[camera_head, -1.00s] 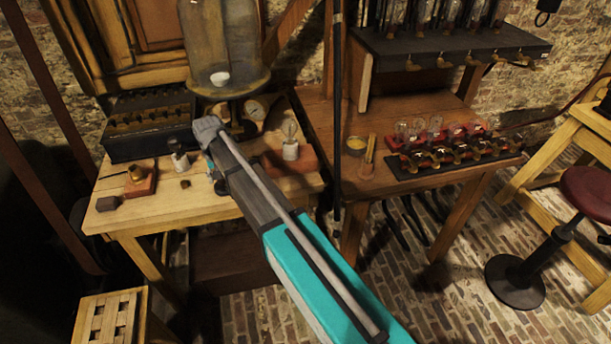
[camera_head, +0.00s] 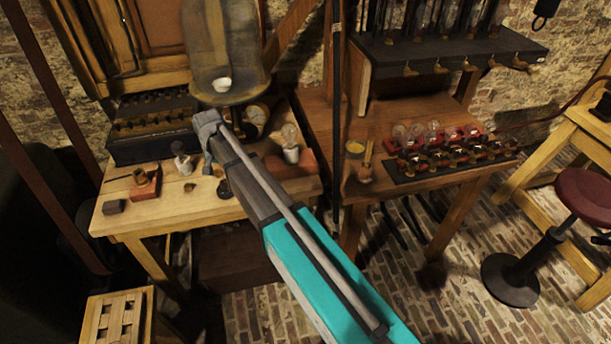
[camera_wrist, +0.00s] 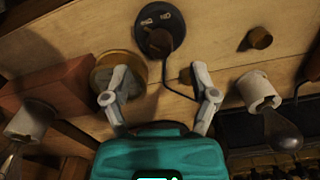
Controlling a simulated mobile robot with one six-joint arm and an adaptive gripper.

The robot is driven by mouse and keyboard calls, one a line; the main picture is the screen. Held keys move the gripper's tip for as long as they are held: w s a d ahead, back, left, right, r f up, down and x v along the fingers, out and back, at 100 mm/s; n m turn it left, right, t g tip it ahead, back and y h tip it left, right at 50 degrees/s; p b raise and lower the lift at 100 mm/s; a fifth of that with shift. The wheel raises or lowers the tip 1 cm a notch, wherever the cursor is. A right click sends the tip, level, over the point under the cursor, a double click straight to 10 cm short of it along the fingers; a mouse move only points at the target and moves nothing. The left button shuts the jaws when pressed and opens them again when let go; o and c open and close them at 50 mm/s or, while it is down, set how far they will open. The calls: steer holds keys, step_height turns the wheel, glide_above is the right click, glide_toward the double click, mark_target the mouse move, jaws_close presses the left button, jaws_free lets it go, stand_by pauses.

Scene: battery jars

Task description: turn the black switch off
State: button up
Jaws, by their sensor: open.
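In the head view the switch (camera_head: 224,188) shows as a small dark disc just left of my arm, near the bench's front edge. My gripper (camera_wrist: 158,72) is open and empty, its two fingers apart below the switch in the wrist view, not seen touching it. In the head view my gripper (camera_head: 207,163) is partly hidden behind its own wrist.
A round brass-rimmed piece (camera_wrist: 106,72) lies behind the left finger. A reddish block (camera_wrist: 48,85) stands at left, and a white bulb socket (camera_wrist: 258,90) at right. A brass knob (camera_wrist: 260,38) sits near the switch. A glass jar (camera_head: 222,50) stands behind my arm.

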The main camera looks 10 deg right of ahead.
mark_target(224, 181)
steer(key=shift+r+p, duration=4.7)
steer(key=shift+r, duration=0.3)
steer(key=s+d+f+n+b, duration=0.1)
steer(key=s+d+n, duration=0.1)
steer(key=s+d, duration=1.7)
steer(key=shift+d+f, duration=0.25)
steer(key=shift+d, duration=1.65)
steer(key=shift+s+d+n, duration=0.15)
steer(key=shift+s+d, duration=0.25)
steer(key=shift+s, duration=0.2)
steer(key=shift+s+d+n, duration=0.15)
steer(key=shift+s+d, duration=0.25)
steer(key=shift+s, duration=0.15)
